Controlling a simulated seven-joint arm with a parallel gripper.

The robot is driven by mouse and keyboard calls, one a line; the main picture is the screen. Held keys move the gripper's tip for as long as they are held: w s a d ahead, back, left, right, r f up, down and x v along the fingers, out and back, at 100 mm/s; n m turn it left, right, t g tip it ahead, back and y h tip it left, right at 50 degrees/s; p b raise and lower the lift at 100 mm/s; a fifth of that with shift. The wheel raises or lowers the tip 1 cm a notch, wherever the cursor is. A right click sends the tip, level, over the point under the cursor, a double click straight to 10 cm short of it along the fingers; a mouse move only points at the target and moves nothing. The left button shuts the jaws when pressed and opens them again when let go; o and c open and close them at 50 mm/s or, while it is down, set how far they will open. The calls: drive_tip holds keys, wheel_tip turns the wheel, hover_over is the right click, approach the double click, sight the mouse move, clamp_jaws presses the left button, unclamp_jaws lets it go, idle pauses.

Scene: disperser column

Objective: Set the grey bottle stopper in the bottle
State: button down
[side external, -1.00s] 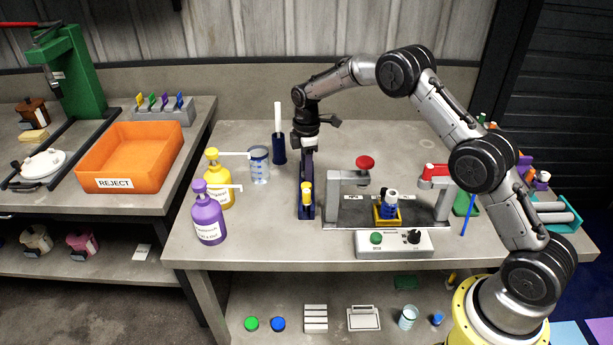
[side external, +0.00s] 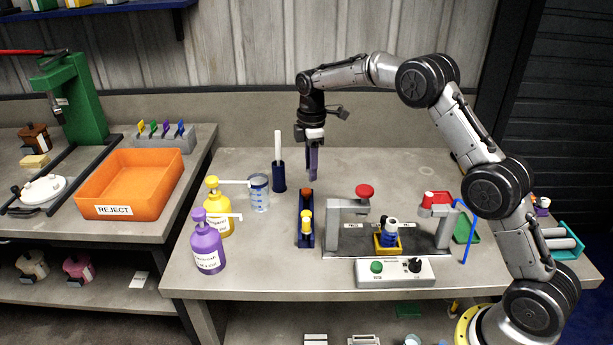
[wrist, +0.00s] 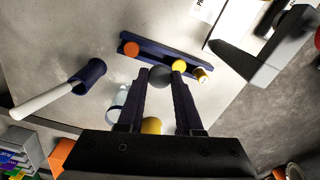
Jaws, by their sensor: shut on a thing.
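My gripper (side external: 313,176) is raised above the back end of the dark blue rack (side external: 306,243), fingers pointing down. In the wrist view my gripper (wrist: 160,78) is shut on the grey stopper (wrist: 160,76), whose rounded grey end shows between the fingertips. In the side view the fingers hide the stopper. The rack (wrist: 156,52) below holds an orange piece (wrist: 132,48) and yellow pieces (wrist: 179,65).
A grey stand with a red knob (side external: 365,191) rises between my gripper and the yellow holder. A control box (side external: 397,272) is in front. Purple (side external: 208,245) and yellow (side external: 218,212) pump bottles and a clear beaker (side external: 259,193) stand left.

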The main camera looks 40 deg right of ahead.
drive_tip(key=shift+s+d+f, duration=0.25)
drive_tip(key=shift+s+d, duration=0.55)
drive_tip(key=shift+s, duration=3)
drive_tip(key=shift+s+d+f, duration=0.3)
drive_tip(key=shift+s+d, duration=0.45)
drive_tip(key=shift+s, duration=3)
drive_tip(key=shift+s+d+f, duration=0.25)
drive_tip(key=shift+s+d, duration=0.55)
drive_tip(key=shift+s, duration=3)
drive_tip(key=shift+f, duration=1.4)
drive_tip(key=c, duration=0.5)
unclamp_jaws()
drive_tip(key=shift+o, duration=0.2)
drive_tip(key=o, duration=0.5)
drive_tip(key=shift+c, duration=0.2)
